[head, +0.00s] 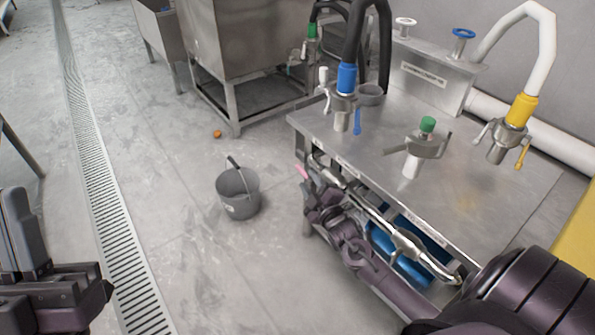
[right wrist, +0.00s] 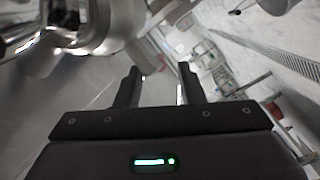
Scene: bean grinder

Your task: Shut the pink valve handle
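The pink valve handle (head: 301,171) shows as a small pink piece at the left front corner of the steel counter, just under its top. My right gripper (head: 312,190) is close beside it, below the counter's front edge; whether they touch cannot be told.
The steel counter (head: 455,205) bears hoses and valves. A metal pipe (head: 375,217) runs along its front, close to my right arm, with blue containers (head: 405,260) below. A grey bucket (head: 238,193) stands on open floor to the left. A drain grate (head: 100,200) crosses the floor.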

